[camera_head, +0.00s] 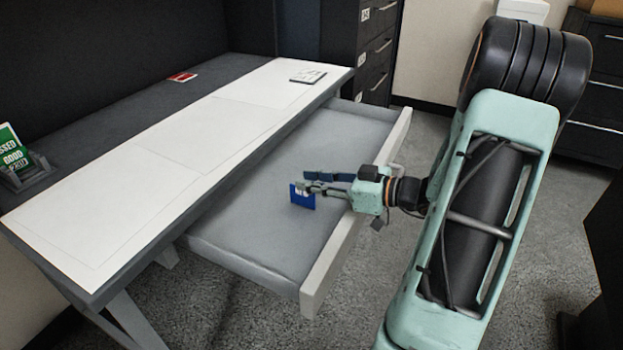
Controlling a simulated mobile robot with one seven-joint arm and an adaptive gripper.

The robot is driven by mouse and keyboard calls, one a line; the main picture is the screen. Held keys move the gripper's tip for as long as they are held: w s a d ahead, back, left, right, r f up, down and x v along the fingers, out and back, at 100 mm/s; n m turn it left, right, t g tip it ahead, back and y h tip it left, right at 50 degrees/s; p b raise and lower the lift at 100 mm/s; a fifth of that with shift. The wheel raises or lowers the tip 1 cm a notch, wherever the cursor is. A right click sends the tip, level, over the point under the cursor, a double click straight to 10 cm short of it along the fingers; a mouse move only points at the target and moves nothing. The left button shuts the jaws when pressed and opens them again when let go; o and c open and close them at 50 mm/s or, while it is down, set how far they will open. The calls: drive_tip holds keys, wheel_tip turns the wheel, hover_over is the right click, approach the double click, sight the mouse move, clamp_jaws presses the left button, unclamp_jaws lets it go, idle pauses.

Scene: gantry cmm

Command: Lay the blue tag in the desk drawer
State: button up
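The blue tag (302,199) is a small blue card with a white patch near its top. It is upright at the tips of my gripper (304,186), which is shut on its upper edge. The open desk drawer (262,240) is pulled out to the right from under the desk, with a grey floor and a pale front panel. My gripper reaches in over the front panel, and the tag hangs over the middle of the drawer. I cannot tell whether its lower edge touches the drawer floor. The drawer looks otherwise empty.
The desk (150,185) has a white top. A red card (182,77) and a white card (308,77) lie on it; a green card stands in a holder (25,176) at left. Dark drawer cabinets (376,50) stand behind. The drawer's front panel (350,225) lies beneath my wrist.

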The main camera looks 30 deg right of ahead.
drive_tip(key=shift+r+p, duration=0.5)
drive_tip(key=shift+r, duration=0.15)
drive_tip(key=v, duration=0.4)
drive_tip(key=p+v, duration=0.1)
drive_tip(key=v, duration=0.7)
drive_tip(key=shift+f, duration=0.3)
